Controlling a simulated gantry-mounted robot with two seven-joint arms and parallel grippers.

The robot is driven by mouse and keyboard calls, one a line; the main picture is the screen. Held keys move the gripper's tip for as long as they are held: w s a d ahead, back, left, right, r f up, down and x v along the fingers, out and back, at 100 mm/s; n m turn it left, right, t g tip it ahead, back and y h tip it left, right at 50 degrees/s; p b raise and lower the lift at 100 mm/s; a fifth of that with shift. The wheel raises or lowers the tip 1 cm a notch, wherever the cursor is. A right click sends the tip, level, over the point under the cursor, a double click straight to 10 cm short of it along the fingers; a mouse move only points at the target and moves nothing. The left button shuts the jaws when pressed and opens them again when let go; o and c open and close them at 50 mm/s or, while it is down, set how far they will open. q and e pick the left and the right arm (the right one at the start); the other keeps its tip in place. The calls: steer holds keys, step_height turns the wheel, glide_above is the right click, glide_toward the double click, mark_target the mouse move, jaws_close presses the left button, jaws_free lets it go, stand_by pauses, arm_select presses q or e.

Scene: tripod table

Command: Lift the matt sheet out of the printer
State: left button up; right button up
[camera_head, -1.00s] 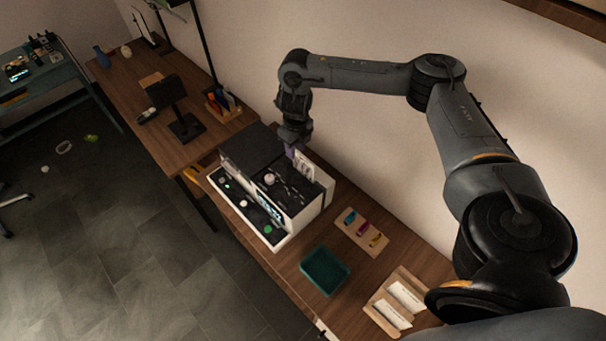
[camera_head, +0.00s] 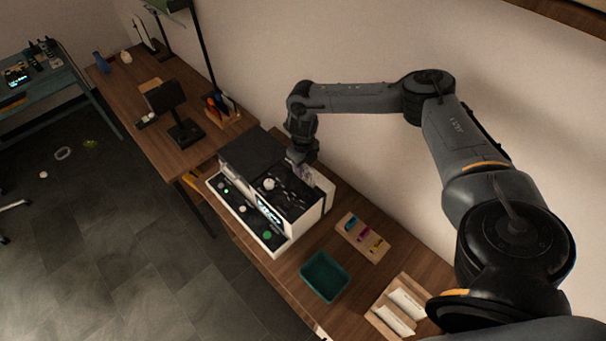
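The printer (camera_head: 262,232) is a white and black box on the wooden table, with a dark lid at its back left and small round buttons along its front. My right gripper (camera_head: 300,168) is at the printer's back right top, pointing down beside a white upright part (camera_head: 322,185). Its fingers are small and partly hidden, so I cannot tell whether they are open or shut. I cannot make out the matt sheet for certain. My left gripper is not in view.
A green tray (camera_head: 325,277) stands right of the printer. A wooden holder with coloured cartridges (camera_head: 363,237) is behind it, and a wooden rack with white cards (camera_head: 401,307) is at the right. A dark monitor (camera_head: 168,99) stands on the desk at left.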

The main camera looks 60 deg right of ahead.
steer(key=shift+f, duration=0.7)
jaws_close()
